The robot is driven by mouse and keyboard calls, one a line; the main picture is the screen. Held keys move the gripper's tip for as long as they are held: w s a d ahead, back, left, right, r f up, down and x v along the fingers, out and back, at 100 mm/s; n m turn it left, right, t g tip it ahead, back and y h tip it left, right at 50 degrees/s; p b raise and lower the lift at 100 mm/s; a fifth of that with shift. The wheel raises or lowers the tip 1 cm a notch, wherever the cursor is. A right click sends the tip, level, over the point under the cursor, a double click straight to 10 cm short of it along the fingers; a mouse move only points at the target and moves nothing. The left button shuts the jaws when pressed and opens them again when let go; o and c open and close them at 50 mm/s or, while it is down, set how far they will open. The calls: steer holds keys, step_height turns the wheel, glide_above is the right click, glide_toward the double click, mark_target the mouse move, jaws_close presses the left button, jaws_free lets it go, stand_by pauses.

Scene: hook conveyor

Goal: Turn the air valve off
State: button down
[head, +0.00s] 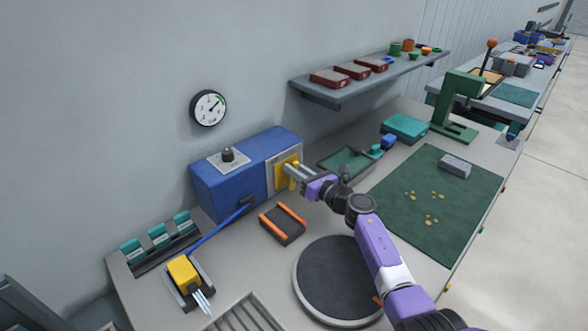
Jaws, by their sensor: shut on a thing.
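The blue box (232,185) stands on the bench against the wall. Its right-hand face carries a pale plate with a yellow valve part (284,170) on it. My gripper (293,174) reaches in from the right and is shut on the yellow valve handle (293,183). The fingers partly hide the handle, so its exact angle is hard to tell. A round pressure gauge (209,108) hangs on the wall above the box. Its needle points up and to the right, near a green band.
A black knob (228,155) sits on the box top. A blue hose runs to a yellow tool (184,271) in a holder. A black and orange block (283,223) and a dark round turntable (337,279) lie in front. A wall shelf (368,77) overhangs behind my arm.

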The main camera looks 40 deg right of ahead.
steer(key=m, duration=0.1)
steer(key=d+m+p, duration=0.1)
steer(key=m, duration=0.1)
steer(key=shift+f+m, duration=0.1)
steer(key=shift+m, duration=0.2)
steer(key=m, duration=0.3)
steer(key=f+m+p, duration=0.1)
steer(key=m, duration=0.2)
steer(key=d+m, duration=0.1)
steer(key=m, duration=0.2)
steer(key=shift+f, duration=0.3)
steer(key=shift+f+m+p, duration=0.2)
steer(key=shift+m+p, duration=0.05)
steer(key=shift+m, duration=0.45)
steer(key=shift+f+m+p, duration=0.2)
steer(key=shift+m, duration=0.5)
steer(key=c, duration=1.3)
jaws_free()
